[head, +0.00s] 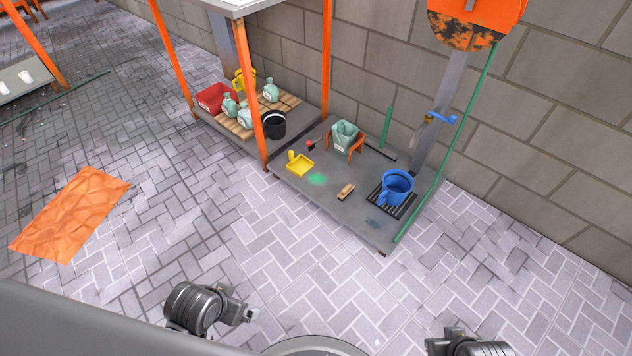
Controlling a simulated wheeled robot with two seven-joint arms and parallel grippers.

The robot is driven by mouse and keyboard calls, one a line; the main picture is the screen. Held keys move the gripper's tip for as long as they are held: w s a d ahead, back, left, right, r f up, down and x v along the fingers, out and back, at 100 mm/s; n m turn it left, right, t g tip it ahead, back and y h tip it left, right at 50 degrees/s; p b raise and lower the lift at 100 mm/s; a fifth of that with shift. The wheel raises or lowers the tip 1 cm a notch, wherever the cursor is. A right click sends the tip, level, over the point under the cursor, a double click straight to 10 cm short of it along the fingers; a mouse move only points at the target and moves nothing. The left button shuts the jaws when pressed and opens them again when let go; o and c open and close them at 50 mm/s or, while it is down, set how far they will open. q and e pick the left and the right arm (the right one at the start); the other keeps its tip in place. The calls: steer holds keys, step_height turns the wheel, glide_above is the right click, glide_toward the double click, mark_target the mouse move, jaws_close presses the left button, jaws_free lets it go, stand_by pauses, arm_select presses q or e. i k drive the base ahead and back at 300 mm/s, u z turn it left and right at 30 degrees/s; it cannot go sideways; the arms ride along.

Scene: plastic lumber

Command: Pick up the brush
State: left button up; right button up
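A small tan brush (346,191) lies on the low grey platform (325,204), near its front edge and left of a blue bucket (396,187). It looks wooden, and its bristles cannot be made out. My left gripper (251,315) is at the lower middle of the head view, well short of the platform and apart from the brush. My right gripper (435,346) is at the bottom edge, partly cut off, also far from the brush. The fingers of both are too small to tell open from shut.
On the platform are a yellow dustpan (300,164), a green spot (317,179) and a pale green container (344,134) on an orange stand. A green pole (440,163) rises at its right corner. The paved floor before the platform is clear.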

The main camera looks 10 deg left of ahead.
mark_target(346, 190)
steer(key=k, duration=0.55)
steer(key=z, duration=0.9)
steer(key=i, duration=1.9)
steer(key=u, duration=0.45)
